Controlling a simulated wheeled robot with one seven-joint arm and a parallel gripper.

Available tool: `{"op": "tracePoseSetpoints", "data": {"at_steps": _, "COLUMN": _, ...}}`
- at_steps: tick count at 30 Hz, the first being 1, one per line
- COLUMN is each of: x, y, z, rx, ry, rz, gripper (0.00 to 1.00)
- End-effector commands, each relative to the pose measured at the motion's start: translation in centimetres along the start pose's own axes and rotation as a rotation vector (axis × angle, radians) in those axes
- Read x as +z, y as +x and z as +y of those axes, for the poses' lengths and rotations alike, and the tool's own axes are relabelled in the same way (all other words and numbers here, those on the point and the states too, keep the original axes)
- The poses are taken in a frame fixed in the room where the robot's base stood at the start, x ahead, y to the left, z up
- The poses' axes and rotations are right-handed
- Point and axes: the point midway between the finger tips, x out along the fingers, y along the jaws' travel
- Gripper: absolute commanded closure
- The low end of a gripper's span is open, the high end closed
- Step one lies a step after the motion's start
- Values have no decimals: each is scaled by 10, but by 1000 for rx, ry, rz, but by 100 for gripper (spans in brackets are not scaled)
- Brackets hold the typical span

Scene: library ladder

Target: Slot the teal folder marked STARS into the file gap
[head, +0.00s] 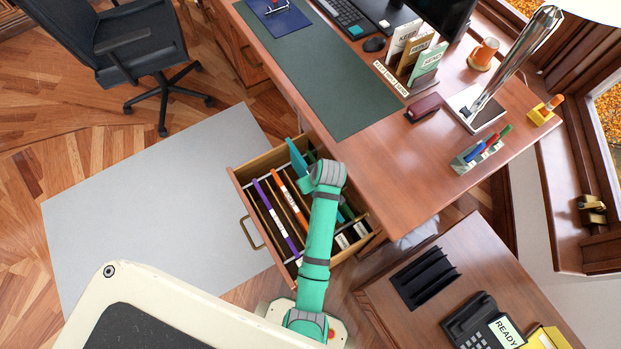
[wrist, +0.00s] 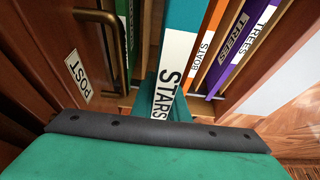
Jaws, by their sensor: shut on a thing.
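The teal folder marked STARS (wrist: 178,55) is in my gripper (wrist: 168,108), which is shut on it; its white label faces the wrist camera. In the head view the teal folder (head: 297,157) stands at the far side of the open drawer (head: 237,178), its end rising above the drawer's rim. The wrist view shows it between a green folder (wrist: 122,45) and an orange folder marked BOATS (wrist: 207,45). My wrist hides the fingertips in the head view. The folder's lower edge and the gap under it are hidden, so I cannot tell how deep it sits.
A purple folder marked TREES (wrist: 238,45) is beyond the orange one. The desk top (head: 390,150) overhangs the drawer's far side. A side table (head: 400,310) with a phone is at lower right.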

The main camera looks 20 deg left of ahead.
Motion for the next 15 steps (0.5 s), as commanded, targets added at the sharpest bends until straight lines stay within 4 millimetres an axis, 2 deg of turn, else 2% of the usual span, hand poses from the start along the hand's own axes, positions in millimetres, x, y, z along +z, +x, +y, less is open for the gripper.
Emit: {"op": "tracePoseSetpoints", "data": {"at_steps": 15, "x": 4, "y": 10, "z": 0, "rx": 0, "ry": 0, "rz": 0, "gripper": 100}}
